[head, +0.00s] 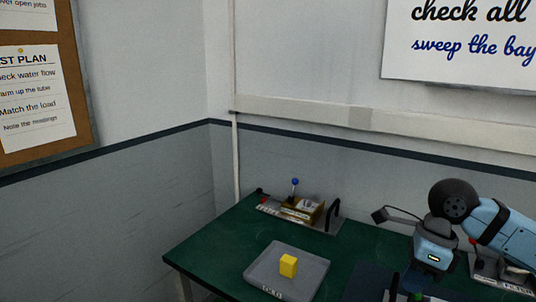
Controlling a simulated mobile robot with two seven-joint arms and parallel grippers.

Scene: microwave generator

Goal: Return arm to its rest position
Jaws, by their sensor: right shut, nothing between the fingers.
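My right arm, with blue links and a black joint, reaches in from the right edge. Its gripper (412,288) points down near the bottom edge of the view, over the right part of the green table. The fingers are shut with nothing held, and their tips are small and partly cut off by the frame. My left gripper does not show.
A grey tray (262,281) with a yellow block (288,265) sits on the green table (228,243). Behind it is a brass-coloured device (300,208) with a blue-knobbed lever. Labelled equipment (487,272) stands partly hidden behind my arm. Walls close off the back and left.

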